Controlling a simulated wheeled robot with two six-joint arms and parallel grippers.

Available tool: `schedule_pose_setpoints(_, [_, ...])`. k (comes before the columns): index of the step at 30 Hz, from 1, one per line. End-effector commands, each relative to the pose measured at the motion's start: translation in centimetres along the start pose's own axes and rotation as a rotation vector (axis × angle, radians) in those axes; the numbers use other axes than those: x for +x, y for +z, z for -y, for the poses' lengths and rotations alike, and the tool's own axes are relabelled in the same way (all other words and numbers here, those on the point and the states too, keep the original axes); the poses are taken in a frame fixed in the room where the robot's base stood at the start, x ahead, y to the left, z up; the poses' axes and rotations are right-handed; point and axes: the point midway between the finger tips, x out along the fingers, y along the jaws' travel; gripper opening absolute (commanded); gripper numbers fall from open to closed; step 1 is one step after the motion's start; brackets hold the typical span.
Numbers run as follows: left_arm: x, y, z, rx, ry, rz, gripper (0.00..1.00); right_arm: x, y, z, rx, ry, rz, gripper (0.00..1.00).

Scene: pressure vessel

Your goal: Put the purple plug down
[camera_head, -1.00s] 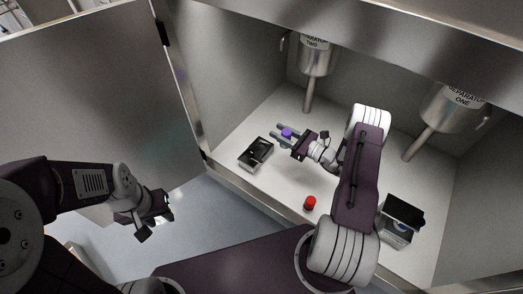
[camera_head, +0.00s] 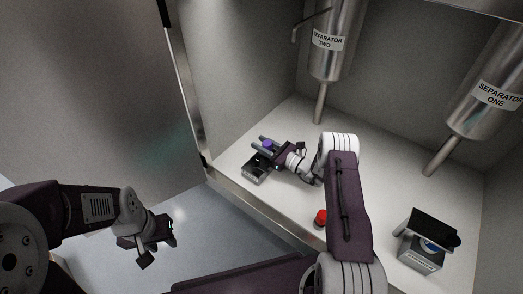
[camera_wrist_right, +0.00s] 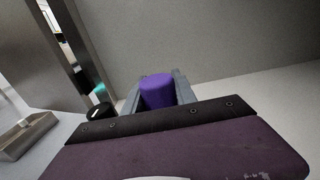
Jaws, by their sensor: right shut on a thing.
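The purple plug (camera_head: 267,145) is between the fingers of my right gripper (camera_head: 266,144), at the far left part of the vessel floor. In the right wrist view the purple plug (camera_wrist_right: 157,91) stands between the two grey fingers, which are shut on it. I cannot tell whether its underside touches the floor. My left gripper (camera_head: 168,231) is outside the vessel at the lower left, away from the plug. Its fingers are too small and dark to tell whether they are open.
A black-and-grey box (camera_head: 256,170) stands close in front of the right gripper. A red plug (camera_head: 321,217) stands near the front edge. Another grey box with a tilted black lid (camera_head: 436,228) is at the right. Separator two (camera_head: 329,50) and separator one (camera_head: 482,95) hang above the floor.

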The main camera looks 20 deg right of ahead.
Motion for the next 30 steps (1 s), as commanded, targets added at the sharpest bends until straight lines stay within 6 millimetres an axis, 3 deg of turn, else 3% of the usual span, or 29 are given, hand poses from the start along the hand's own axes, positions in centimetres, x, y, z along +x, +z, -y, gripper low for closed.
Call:
schedule_pose_setpoints(6, [0.2,0.0,0.0,0.000,0.000,-0.001,0.36,0.0,-0.2,0.0,-0.001,0.001,0.002,0.00])
schedule_pose_setpoints(7, [0.2,0.0,0.0,0.000,0.000,-0.001,0.36,0.0,-0.2,-0.1,0.000,0.002,0.000,0.39])
schedule_pose_setpoints(9, [0.2,0.0,0.0,0.000,0.000,-0.001,0.36,0.0,-0.2,-0.1,0.000,0.002,0.001,0.55])
schedule_pose_setpoints(20, [-0.4,-0.1,0.0,0.000,0.000,-0.001,0.36,-0.6,0.0,0.1,0.001,-0.001,-0.001,0.55])
schedule_pose_setpoints(30, [-4.8,-0.5,-0.1,0.000,0.000,-0.001,0.36,-8.7,0.3,0.1,0.003,-0.004,-0.001,0.55])
